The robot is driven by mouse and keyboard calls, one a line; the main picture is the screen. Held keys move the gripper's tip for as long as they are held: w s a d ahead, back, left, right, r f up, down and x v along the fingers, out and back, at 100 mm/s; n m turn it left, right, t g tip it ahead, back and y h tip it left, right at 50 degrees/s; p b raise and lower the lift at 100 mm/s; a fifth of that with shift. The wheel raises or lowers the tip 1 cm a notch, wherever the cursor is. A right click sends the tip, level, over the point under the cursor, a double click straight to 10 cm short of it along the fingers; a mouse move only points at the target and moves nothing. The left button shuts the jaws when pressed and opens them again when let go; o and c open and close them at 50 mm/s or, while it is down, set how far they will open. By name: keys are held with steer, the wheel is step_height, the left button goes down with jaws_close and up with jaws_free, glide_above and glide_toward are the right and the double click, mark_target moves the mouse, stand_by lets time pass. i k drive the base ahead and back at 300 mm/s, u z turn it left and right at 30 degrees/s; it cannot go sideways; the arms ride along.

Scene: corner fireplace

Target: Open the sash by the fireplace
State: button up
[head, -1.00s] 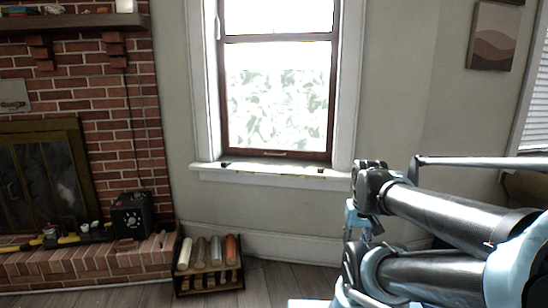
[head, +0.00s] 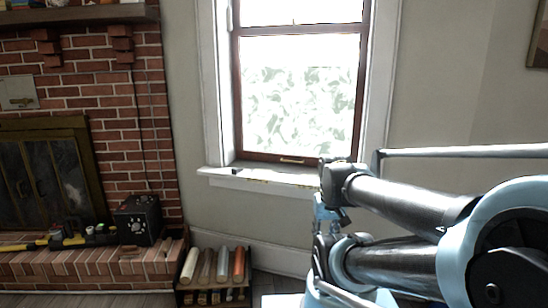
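The sash window (head: 300,100) stands in the wall to the right of the brick fireplace. Its lower sash has a dark reddish-brown frame with a bottom rail (head: 265,157) resting close to the white sill (head: 222,172). A small brass-coloured handle (head: 292,161) is on that bottom rail. The sash looks closed, with no gap visible above the sill. My arm reaches in from the right, and its folded links cover the right end of the sill. I cannot make out my gripper's fingers in this view.
The brick fireplace (head: 110,90) with its raised hearth is at the left. A black box with a dial (head: 138,220) stands on the hearth. A low rack of coloured rolls (head: 213,268) stands on the floor below the window, left of my arm.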

mark_target(364, 30)
steer(key=z, duration=0.15)
steer(key=i, duration=1)
steer(key=z, duration=0.3)
